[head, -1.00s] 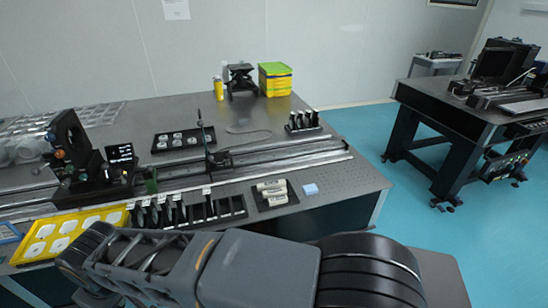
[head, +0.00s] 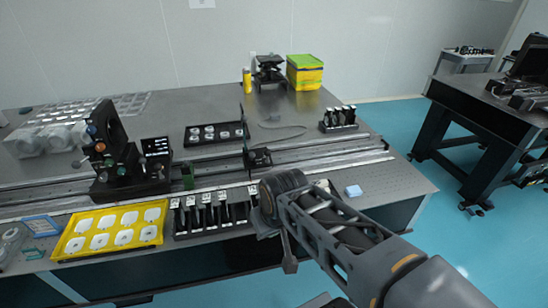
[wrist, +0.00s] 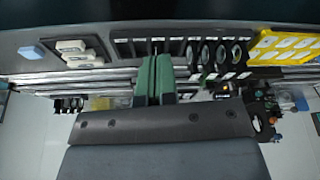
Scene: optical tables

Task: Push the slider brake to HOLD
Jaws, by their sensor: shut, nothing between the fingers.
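A dark carriage with an upright post (head: 258,157) sits on the long rail (head: 325,152) of the near optical table in the head view. It is probably the slider; its brake and any HOLD marking are too small to tell. My gripper (wrist: 158,62) shows in the wrist view as two green fingers, shut and empty. They appear in front of the rails and the black slotted rack (wrist: 190,50), and I see no contact. In the head view my arm reaches over the table's front edge, right of the rack, and the fingers cannot be made out.
A yellow tray (head: 72,246) of white pieces lies left of the rack. A dark device with knobs and a small screen (head: 155,147) stands on the rail's left part. A blue block (head: 353,191) lies near the right front edge. A second table (head: 455,125) stands to the right.

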